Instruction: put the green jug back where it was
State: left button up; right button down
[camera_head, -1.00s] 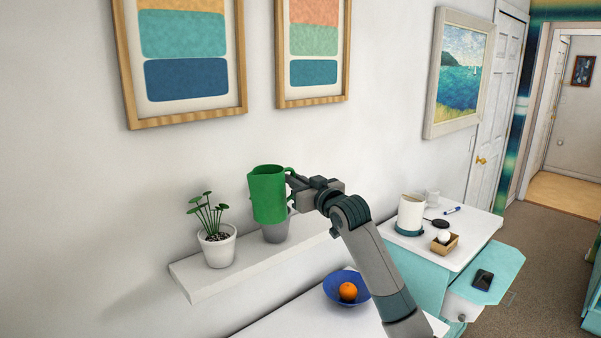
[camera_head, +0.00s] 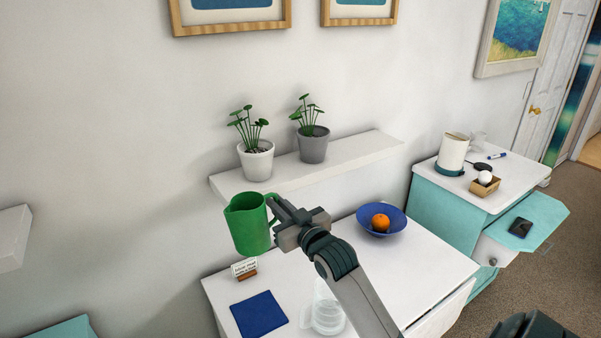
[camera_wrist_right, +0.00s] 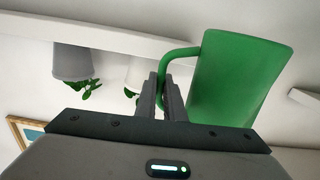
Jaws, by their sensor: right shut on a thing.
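The green jug (camera_head: 248,226) is in the air in front of the wall, below and in front of the left end of the wall shelf. My right gripper (camera_head: 275,207) is shut on the handle at the jug's right side. In the right wrist view the jug (camera_wrist_right: 238,80) stands to the right of the closed fingers (camera_wrist_right: 170,88), which pinch its handle. The jug looks roughly upright in the head view. My left gripper does not show.
The wall shelf (camera_head: 345,159) holds a white-potted plant (camera_head: 257,162) and a grey-potted plant (camera_head: 313,147). The white table (camera_head: 420,274) below has a blue bowl (camera_head: 397,226) with an orange, a blue cloth (camera_head: 259,314), a small sign (camera_head: 244,270) and a clear vessel (camera_head: 327,312).

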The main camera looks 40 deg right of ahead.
aim_at(241, 252)
jog(key=shift+n+y, duration=0.4)
jog(key=shift+y, duration=0.3)
jog(key=s+a+f+b, duration=0.1)
jog(key=a+f, duration=0.1)
jog(key=a, duration=0.2)
jog(key=s+a+f+b, duration=0.1)
jog(key=s+a+f, duration=0.1)
jog(key=a+f, duration=0.1)
jog(key=s+a+f+b, duration=0.1)
jog(key=s+a+f, duration=0.1)
jog(key=a, duration=0.3)
jog(key=shift+a+f+b, duration=0.25)
jog(key=shift+a+b, duration=0.05)
jog(key=s+a+f+b, duration=0.1)
jog(key=s+a+b, duration=0.1)
jog(key=s+a, duration=0.3)
jog(key=a, duration=0.3)
jog(key=shift+f+b, duration=0.3)
jog(key=shift+w, duration=0.1)
